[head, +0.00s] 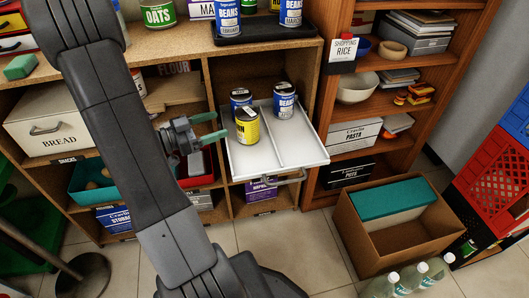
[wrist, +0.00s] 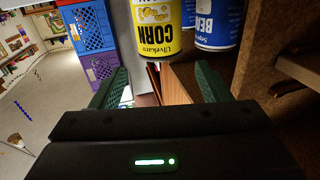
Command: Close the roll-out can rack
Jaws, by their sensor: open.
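The roll-out can rack (head: 307,151) is a white tray with a low divider, pulled out of a wooden cubby in the head view. A yellow can (head: 247,126) and two blue cans (head: 284,101) (head: 240,97) stand on it. A metal handle (head: 288,180) shows below its front edge. My gripper (head: 208,126) is open and empty at the rack's left side. In the wrist view, the yellow corn can (wrist: 156,28) and blue cans (wrist: 212,22) appear just beyond my open fingers (wrist: 157,88). I cannot tell whether a finger touches the rack.
A cardboard box (head: 395,238) with a teal-topped item stands on the floor at right, with bottles (head: 410,276) before it. A bread bin (head: 50,125) and a teal bin (head: 93,182) sit left. Red and blue crates (head: 490,185) stack at far right. Floor shows before the rack.

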